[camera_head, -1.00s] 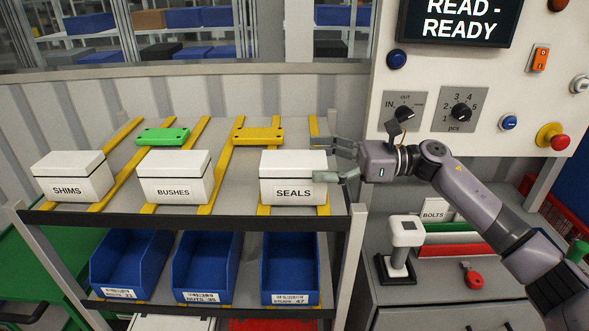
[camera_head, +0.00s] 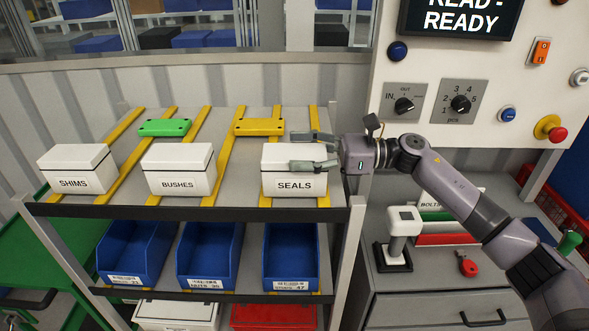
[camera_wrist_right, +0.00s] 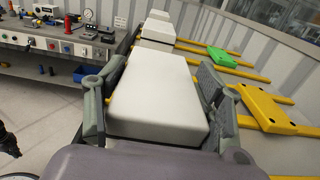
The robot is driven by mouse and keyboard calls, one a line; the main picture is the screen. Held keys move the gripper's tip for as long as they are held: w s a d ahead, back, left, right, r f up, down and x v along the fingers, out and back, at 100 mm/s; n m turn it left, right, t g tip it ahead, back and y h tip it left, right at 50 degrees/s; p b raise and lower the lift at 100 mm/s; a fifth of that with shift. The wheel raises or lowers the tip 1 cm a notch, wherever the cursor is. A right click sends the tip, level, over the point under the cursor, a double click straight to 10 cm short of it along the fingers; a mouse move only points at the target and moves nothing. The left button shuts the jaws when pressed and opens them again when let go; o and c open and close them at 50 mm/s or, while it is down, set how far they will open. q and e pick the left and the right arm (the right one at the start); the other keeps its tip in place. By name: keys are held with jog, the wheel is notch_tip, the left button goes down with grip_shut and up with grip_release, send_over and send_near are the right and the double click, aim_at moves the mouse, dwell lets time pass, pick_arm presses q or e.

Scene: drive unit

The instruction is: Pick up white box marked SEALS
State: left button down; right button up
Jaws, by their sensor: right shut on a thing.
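The white box marked SEALS (camera_head: 294,186) sits on the upper shelf at its right end, its label facing front. My right gripper (camera_head: 312,150) reaches in from the right and is shut on this box, one finger across its front face and one behind. In the right wrist view the white box (camera_wrist_right: 158,95) fills the space between the two fingers (camera_wrist_right: 160,100), which lie along its two long sides. The box still appears to rest on the shelf. My left gripper is not in view.
White boxes marked BUSHES (camera_head: 178,184) and SHIMS (camera_head: 74,183) stand to the left on the same shelf (camera_head: 230,130). Green (camera_head: 165,128) and yellow (camera_head: 259,127) blocks lie behind. Blue bins (camera_head: 291,258) sit below. A control panel (camera_head: 470,90) stands behind my right arm.

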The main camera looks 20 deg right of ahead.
jog(key=c, duration=0.8)
jog(key=shift+r, duration=0.1)
jog(key=shift+c, duration=0.3)
